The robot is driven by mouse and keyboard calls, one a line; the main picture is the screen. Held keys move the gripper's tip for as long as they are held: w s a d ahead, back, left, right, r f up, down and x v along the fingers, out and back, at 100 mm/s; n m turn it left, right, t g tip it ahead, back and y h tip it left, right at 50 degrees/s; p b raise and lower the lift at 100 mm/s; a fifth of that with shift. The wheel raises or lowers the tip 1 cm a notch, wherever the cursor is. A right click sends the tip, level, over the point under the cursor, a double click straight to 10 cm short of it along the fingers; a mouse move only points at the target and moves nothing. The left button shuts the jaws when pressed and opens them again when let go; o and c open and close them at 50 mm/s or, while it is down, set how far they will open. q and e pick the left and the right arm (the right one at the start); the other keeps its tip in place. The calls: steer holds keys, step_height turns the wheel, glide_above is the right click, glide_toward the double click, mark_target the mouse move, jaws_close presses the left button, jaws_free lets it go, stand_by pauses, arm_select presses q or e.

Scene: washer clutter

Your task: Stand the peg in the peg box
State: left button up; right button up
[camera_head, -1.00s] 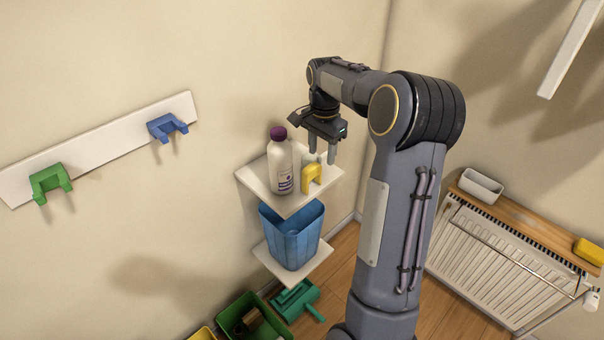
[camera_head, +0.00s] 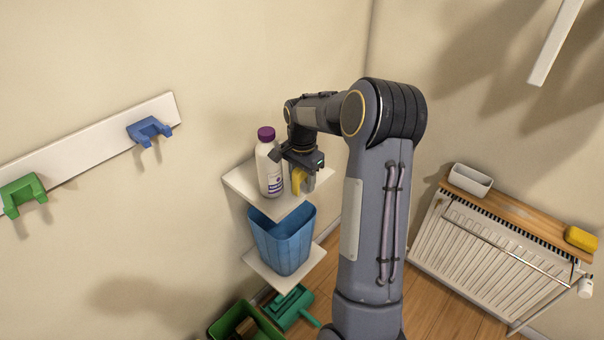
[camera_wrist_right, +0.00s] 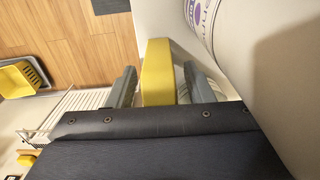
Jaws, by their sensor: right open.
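A yellow forked piece, which looks like the peg (camera_head: 296,181), stands on the upper white wall shelf (camera_head: 242,181), just right of a white bottle. My right gripper (camera_head: 303,182) is down at it, open. In the right wrist view the yellow peg (camera_wrist_right: 157,70) lies between the two grey fingers of my right gripper (camera_wrist_right: 160,88), with a gap visible on the right side. Its lower part is hidden by the gripper body. A small open white box (camera_head: 471,181), perhaps the peg box, sits on the wooden ledge at the right. My left gripper is not in view.
The white bottle (camera_head: 269,172) with a purple cap stands close beside my right gripper. A blue bin (camera_head: 284,240) is on the lower shelf (camera_head: 262,268). A yellow sponge-like block (camera_head: 581,238) lies on the wooden ledge (camera_head: 520,215) above a white rack.

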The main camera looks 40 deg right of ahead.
steer(key=shift+f, duration=0.3)
jaws_close()
step_height(320, 180, up, 18)
stand_by(0.8)
